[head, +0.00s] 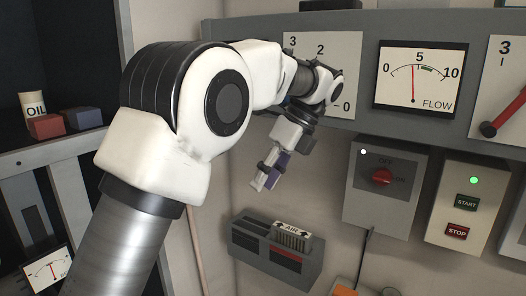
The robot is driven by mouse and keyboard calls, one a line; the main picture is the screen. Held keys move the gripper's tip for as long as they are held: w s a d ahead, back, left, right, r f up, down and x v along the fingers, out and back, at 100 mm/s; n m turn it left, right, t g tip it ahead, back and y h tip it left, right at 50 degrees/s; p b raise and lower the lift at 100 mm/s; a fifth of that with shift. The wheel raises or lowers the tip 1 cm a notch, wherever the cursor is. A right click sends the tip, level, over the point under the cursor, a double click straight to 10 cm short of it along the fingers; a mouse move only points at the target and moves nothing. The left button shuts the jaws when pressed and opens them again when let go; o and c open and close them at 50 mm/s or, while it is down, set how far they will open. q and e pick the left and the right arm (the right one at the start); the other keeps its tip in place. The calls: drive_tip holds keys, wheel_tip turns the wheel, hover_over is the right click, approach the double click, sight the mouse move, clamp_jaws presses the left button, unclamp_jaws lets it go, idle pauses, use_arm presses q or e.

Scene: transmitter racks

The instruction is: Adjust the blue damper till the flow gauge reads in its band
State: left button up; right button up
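The flow gauge (421,77) is on the rack panel at the upper right. Its red needle points almost straight up, just left of the 5 mark. A short green band lies to the right of 5, clear of the needle. A white scale plate (342,52) with 3, 2 and 0 is left of the gauge, partly covered by my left arm. No blue damper handle shows; anything at that plate's centre is hidden. My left gripper (262,182) hangs below the plate, pointing down and left, in front of the wall. Its fingers are too small to judge. My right gripper is out of view.
A red lever (503,116) on another scale plate is at the right edge. Below the panel are a red rotary switch (382,176) and a START/STOP box (466,205).

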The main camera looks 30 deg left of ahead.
use_arm(q)
wheel_tip(320, 180, down, 10)
drive_tip(key=b, duration=0.1)
drive_tip(key=shift+r+g, duration=0.25)
drive_tip(key=shift+g, duration=0.15)
drive_tip(key=s+f+g+b, duration=0.2)
drive_tip(key=s+f, duration=0.1)
drive_tip(key=f, duration=0.7)
drive_tip(key=s+f+g+b, duration=0.2)
drive_tip(key=s+f, duration=0.2)
drive_tip(key=f, duration=0.6)
drive_tip(key=s+f+g+b, duration=0.1)
drive_tip(key=s+f+b, duration=0.15)
drive_tip(key=f, duration=0.75)
drive_tip(key=s+d+f+n+t+h+b, duration=0.25)
drive_tip(key=s+f+n, duration=0.35)
drive_tip(key=s+f, duration=0.65)
drive_tip(key=s+d+f+n+t+h+b, duration=0.1)
drive_tip(key=s+d+f+n+t+h, duration=0.15)
drive_tip(key=s+f+n, duration=0.65)
drive_tip(key=w+f+n+t, duration=0.1)
drive_tip(key=w+n+t, duration=0.1)
drive_tip(key=n+t, duration=0.1)
drive_tip(key=w+f+n+t, duration=0.1)
drive_tip(key=t, duration=0.1)
drive_tip(key=shift+w+d+f+y+p, duration=0.1)
drive_tip(key=shift+w+f+y+p, duration=0.2)
drive_tip(key=shift+f+y, duration=0.1)
